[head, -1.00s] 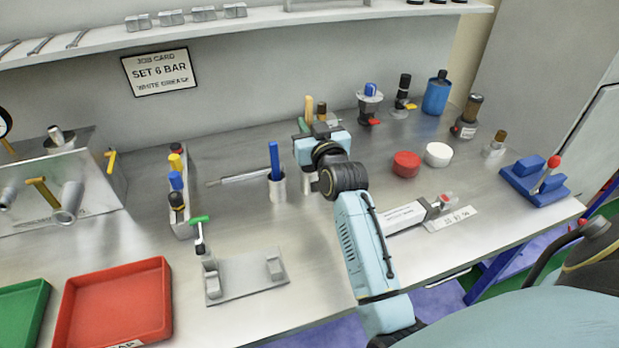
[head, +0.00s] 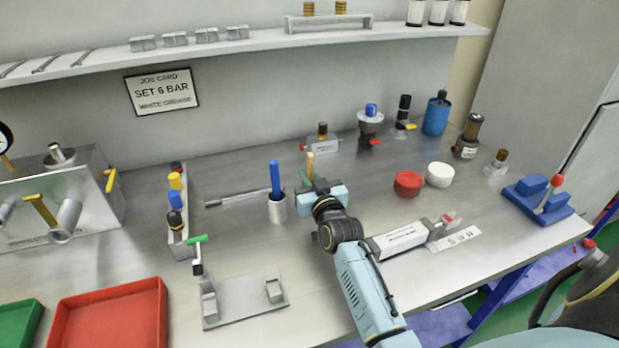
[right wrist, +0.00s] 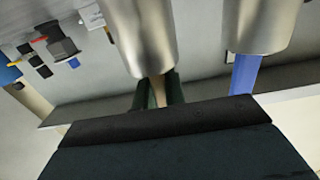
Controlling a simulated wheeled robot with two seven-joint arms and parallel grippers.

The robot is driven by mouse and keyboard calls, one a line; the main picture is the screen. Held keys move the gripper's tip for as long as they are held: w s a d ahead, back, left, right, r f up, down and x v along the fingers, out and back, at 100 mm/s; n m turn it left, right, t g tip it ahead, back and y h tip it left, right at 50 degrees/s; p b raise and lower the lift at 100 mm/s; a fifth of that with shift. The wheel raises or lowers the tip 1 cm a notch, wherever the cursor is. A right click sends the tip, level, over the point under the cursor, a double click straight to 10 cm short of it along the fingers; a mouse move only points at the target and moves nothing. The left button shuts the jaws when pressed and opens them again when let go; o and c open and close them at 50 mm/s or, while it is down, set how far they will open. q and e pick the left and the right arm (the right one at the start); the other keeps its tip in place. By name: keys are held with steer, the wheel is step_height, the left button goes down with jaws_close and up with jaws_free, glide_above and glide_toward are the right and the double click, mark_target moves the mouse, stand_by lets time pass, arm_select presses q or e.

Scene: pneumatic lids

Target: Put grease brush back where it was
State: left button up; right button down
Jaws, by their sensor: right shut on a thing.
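The grease brush shows as a tan handle (head: 310,164) standing upright in my right gripper (head: 308,184), which is shut on it. In the right wrist view the tan handle (right wrist: 158,92) lies between the dark fingers, at the mouth of a metal cup (right wrist: 142,38). Its bristle end is hidden, and I cannot tell how deep it sits in that cup. In the head view the gripper hides most of this cup. A second metal cup (head: 277,208) with a blue-handled tool (head: 275,176) stands just left of the gripper. My left gripper is not in view.
A metal rod (head: 238,197) lies behind the blue-handled tool's cup. Red (head: 408,183) and white (head: 440,174) round tubs stand to the right. A white labelled block (head: 402,238) lies right of my forearm. A grey fixture (head: 245,300) and red tray (head: 110,318) are at front left.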

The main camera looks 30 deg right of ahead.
steer(key=c, duration=1.5)
jaws_free()
steer(key=shift+f, duration=0.15)
steer(key=shift+o, duration=0.2)
steer(key=shift+r, duration=0.25)
steer(key=v, duration=1.2)
steer(key=shift+p, duration=0.35)
steer(key=shift+f, duration=0.1)
steer(key=shift+s, duration=0.15)
